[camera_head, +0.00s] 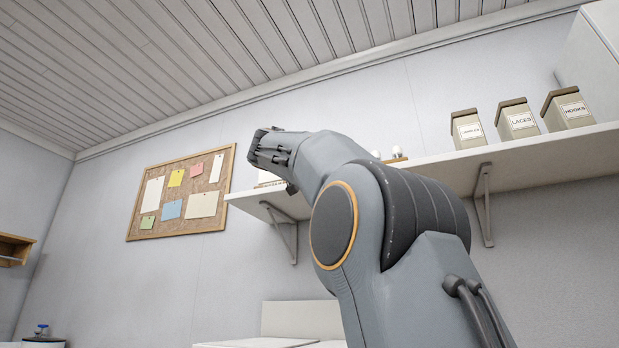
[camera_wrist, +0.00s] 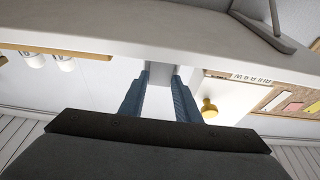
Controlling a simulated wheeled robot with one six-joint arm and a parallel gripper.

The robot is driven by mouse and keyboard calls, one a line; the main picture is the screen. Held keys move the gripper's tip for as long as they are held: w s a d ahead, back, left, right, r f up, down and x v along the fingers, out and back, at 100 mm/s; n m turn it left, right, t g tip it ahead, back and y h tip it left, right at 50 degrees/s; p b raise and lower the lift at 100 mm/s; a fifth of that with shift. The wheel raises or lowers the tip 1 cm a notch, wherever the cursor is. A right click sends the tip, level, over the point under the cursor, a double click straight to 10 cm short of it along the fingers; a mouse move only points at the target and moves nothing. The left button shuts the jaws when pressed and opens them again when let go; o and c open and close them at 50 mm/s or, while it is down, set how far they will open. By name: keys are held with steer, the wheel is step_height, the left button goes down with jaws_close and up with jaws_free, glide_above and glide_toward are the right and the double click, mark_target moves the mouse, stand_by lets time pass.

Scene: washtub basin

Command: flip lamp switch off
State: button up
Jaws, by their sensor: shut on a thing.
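In the wrist view my gripper (camera_wrist: 162,68) shows two blue-grey fingers close together at the edge of the white shelf (camera_wrist: 100,28). A small pale grey block (camera_wrist: 160,77) sits between the fingertips, and they are shut on it. I cannot tell whether this block is the lamp switch. A yellow round knob (camera_wrist: 209,108) stands out on a white panel to the right of the fingers, apart from them. No lamp can be made out for certain. In the head view my arm hides the fingertips and what they hold.
The wall shelf (camera_head: 440,172) carries several labelled tins (camera_head: 518,121) at the right, clear of my arm. White cups (camera_wrist: 34,60) on a wooden tray are left of my fingers in the wrist view. A corkboard (camera_head: 180,196) with notes hangs on the wall at left.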

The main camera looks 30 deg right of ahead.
stand_by(0.4)
steer(key=o, duration=1)
steer(key=shift+o, duration=0.2)
steer(key=shift+b, duration=0.3)
steer(key=b+v, duration=0.3)
steer(key=v, duration=0.4)
steer(key=shift+s+a+f, duration=0.2)
steer(key=shift+a, duration=0.1)
